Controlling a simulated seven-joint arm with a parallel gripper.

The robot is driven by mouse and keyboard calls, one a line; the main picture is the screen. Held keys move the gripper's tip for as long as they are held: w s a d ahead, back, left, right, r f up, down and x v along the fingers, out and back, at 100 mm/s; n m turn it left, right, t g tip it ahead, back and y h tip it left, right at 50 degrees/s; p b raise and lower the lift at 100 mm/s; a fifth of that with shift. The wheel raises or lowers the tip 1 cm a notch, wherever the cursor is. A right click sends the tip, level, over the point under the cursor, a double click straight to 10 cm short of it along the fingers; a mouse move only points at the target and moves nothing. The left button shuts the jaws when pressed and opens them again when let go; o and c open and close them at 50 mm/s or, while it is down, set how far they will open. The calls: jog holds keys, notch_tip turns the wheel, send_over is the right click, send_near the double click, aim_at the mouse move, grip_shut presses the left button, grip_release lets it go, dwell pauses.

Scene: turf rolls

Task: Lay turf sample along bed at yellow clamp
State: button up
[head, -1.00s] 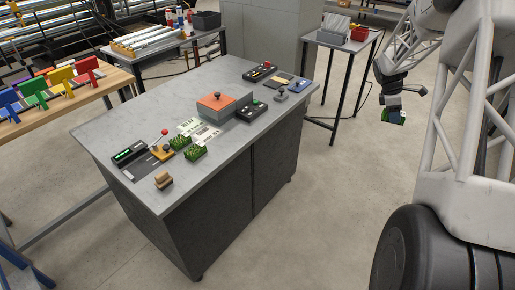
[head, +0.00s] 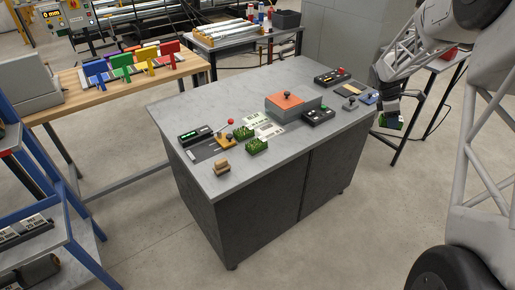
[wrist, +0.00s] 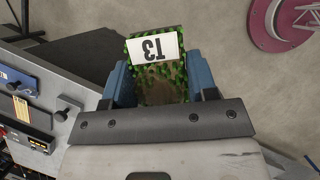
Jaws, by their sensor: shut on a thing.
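My gripper (head: 388,112) is past the right end of the grey bench, in the air. It is shut on a turf sample (wrist: 158,82), green and brown with a white T3 label that reads upside down in the wrist view. The sample's green edge also shows in the head view (head: 391,123). The yellow clamp (head: 227,139), with a red-knobbed lever, stands at the left part of the bench beside a dark flat bed (head: 203,153). The clamp is well away from my gripper. Whether its lever is open is too small to tell.
The grey bench (head: 270,92) also holds two green turf pieces (head: 257,146), a tan block (head: 221,167), an orange-topped box (head: 288,102) and black boxes with buttons (head: 318,115). A wooden table (head: 75,103) with coloured stands is at left. The floor before the bench is clear.

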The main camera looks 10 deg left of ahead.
jog(key=w+a+f+n+t, duration=0.15)
jog(key=a+n, duration=0.35)
jog(key=a, duration=3.1)
jog(key=s+a+n+t, duration=0.1)
jog(key=s+a, duration=0.6)
jog(key=a, duration=1)
jog(key=s+a+n+t+y, duration=0.1)
jog(key=s+a+n, duration=0.3)
jog(key=a, duration=1.3)
jog(key=s, duration=0.2)
jog(key=shift+s+f+n, duration=0.3)
jog(key=shift+s+f, duration=0.1)
jog(key=shift+d+f, duration=0.1)
jog(key=shift+f, duration=0.05)
send_over(206, 151)
jog(key=a, duration=0.1)
jog(key=shift+s+f, duration=0.25)
jog(key=shift+f, duration=0.95)
jog(key=shift+s+f, duration=0.2)
jog(key=shift+f, duration=0.95)
jog(key=shift+f, duration=2.55)
